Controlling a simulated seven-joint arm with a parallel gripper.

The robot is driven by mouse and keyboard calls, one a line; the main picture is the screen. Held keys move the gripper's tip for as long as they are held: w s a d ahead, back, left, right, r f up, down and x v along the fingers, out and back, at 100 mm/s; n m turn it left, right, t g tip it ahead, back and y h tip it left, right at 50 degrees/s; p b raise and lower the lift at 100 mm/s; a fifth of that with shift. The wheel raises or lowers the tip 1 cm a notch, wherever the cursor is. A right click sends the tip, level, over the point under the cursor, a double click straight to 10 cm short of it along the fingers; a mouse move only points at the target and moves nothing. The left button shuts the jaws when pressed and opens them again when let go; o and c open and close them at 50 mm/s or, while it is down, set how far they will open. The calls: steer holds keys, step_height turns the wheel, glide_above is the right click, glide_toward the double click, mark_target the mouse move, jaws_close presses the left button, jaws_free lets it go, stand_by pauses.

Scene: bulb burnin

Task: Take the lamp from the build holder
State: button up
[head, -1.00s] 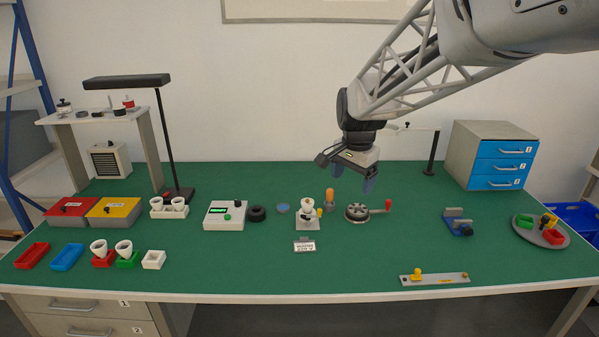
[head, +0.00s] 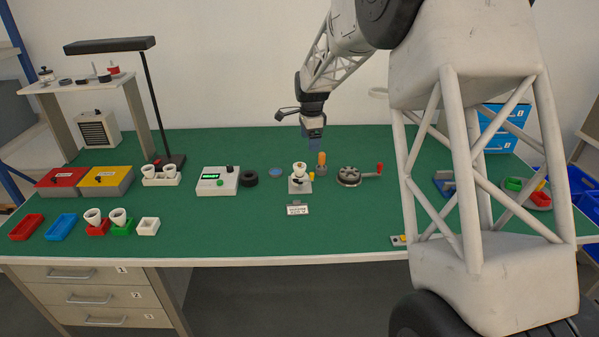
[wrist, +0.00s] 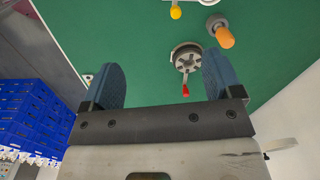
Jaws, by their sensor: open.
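The lamp (head: 299,168), a small pale piece with a rounded top, stands upright on the grey-white build holder (head: 300,187) in the middle of the bench. A yellow knob shows at the holder's right side. My gripper (head: 314,146) hangs above and behind the holder, slightly to its right, apart from the lamp. In the wrist view my gripper's (wrist: 160,70) two blue fingers are spread with nothing between them. There, a pale edge with a yellow knob (wrist: 176,12) shows at the top, probably the holder; the lamp itself is out of that view.
An orange-handled tool (head: 321,163) stands close right of the holder, beside a round crank device (head: 349,176) with a red handle. A blue disc (head: 275,172) and black ring (head: 249,179) lie left. A label plate (head: 294,209) stands in front.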

mark_target(299, 163)
steer(key=w+a+f+m, duration=0.1)
steer(key=w+f, duration=0.2)
steer(key=w+a+f+m, duration=0.1)
steer(key=w+f, duration=0.1)
steer(key=f, duration=0.1)
steer(key=w+a+f, duration=0.1)
steer(key=w+f, duration=0.1)
steer(key=w, duration=0.1)
steer(key=shift+w+a+f+m, duration=0.2)
steer(key=shift+w+f+m, duration=0.1)
steer(key=shift+f+m, duration=0.1)
steer(key=shift+f, duration=1.3)
steer(key=shift+w+f, duration=0.1)
steer(key=shift+f, duration=2.5)
steer(key=c, duration=1)
steer(key=shift+r, duration=0.1)
